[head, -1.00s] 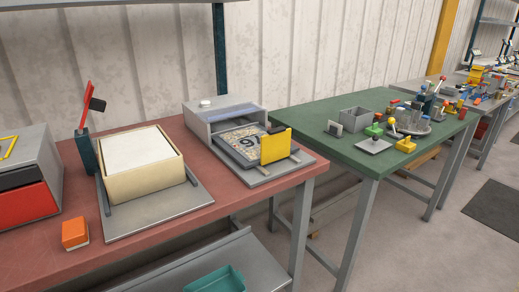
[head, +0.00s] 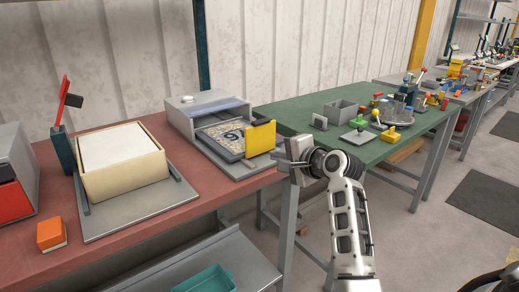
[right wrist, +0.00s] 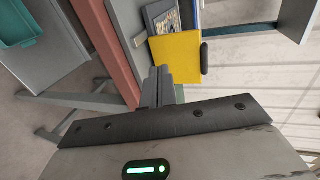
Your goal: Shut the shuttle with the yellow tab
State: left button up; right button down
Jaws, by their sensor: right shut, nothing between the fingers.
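The shuttle (head: 222,134) is a dark flat carriage with a patterned panel, sticking out from under its grey housing (head: 190,108) along rails on a grey base plate. Its upright yellow tab (head: 261,138) stands at the outer end. The tab also shows large in the right wrist view (right wrist: 176,60), with a corner of the shuttle (right wrist: 162,17) behind it. My right gripper (head: 281,159) is shut and empty, just right of the tab and near the table's corner. Its closed fingers (right wrist: 157,85) point at the tab's lower edge; whether they touch cannot be told.
The red table (head: 150,217) also holds a cream box (head: 124,178) on a grey plate, a red-handled lever (head: 63,100) and an orange block (head: 51,235). A green table (head: 290,119) with several small parts stands behind my right arm. A teal bin (head: 207,279) sits below.

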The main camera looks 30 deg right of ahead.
aim_at(252, 147)
jog(key=x, duration=0.5)
jog(key=r+x, duration=0.1)
jog(key=x, duration=0.2)
jog(key=shift+w, duration=0.25)
pick_arm(q)
jog(key=shift+a, duration=0.1)
